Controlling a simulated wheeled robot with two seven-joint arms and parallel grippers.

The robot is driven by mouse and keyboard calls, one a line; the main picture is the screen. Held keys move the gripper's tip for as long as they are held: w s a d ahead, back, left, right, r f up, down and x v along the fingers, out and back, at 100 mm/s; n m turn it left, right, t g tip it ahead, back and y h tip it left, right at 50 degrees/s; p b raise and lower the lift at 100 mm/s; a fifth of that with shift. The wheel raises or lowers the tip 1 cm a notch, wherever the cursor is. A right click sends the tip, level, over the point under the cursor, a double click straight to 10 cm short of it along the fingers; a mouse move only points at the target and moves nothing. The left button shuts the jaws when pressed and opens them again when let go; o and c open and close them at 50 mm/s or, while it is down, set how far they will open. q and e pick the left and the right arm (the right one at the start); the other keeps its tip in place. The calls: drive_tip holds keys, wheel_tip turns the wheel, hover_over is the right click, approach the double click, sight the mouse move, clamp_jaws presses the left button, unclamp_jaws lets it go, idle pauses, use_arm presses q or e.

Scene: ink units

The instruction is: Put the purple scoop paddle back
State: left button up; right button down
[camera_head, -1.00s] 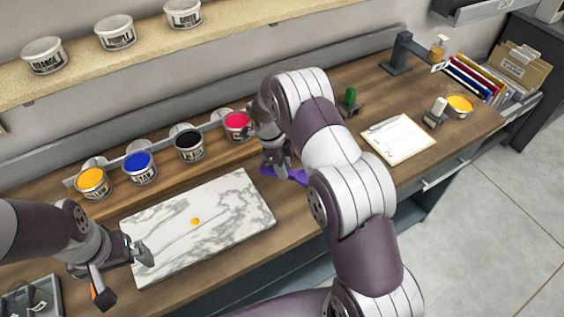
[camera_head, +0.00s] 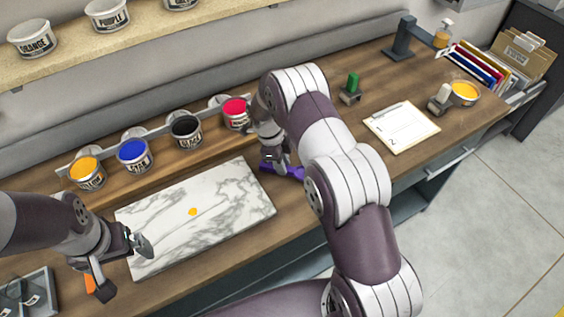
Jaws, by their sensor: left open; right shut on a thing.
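The purple scoop paddle (camera_head: 288,173) shows at the back right of the marble slab (camera_head: 237,214), partly hidden by my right gripper and arm. My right gripper (camera_head: 272,160) is shut on it, low over the wooden desk near the red ink tub (camera_head: 236,112). I cannot tell whether the paddle touches the desk. My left gripper (camera_head: 122,265) is open at the slab's left edge, with an orange-tipped part by its lower finger. A small orange-yellow ink dab (camera_head: 193,212) lies on the slab.
To the right are a green-handled stamp (camera_head: 352,88), a clipboard (camera_head: 401,126) and an open yellow tub (camera_head: 464,93). A dark tray (camera_head: 30,293) sits front left.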

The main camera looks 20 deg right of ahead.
drive_tip(key=shift+f, duration=0.35)
drive_tip(key=c, duration=0.8)
unclamp_jaws()
drive_tip(key=shift+c, duration=0.2)
drive_tip(key=shift+r, duration=0.1)
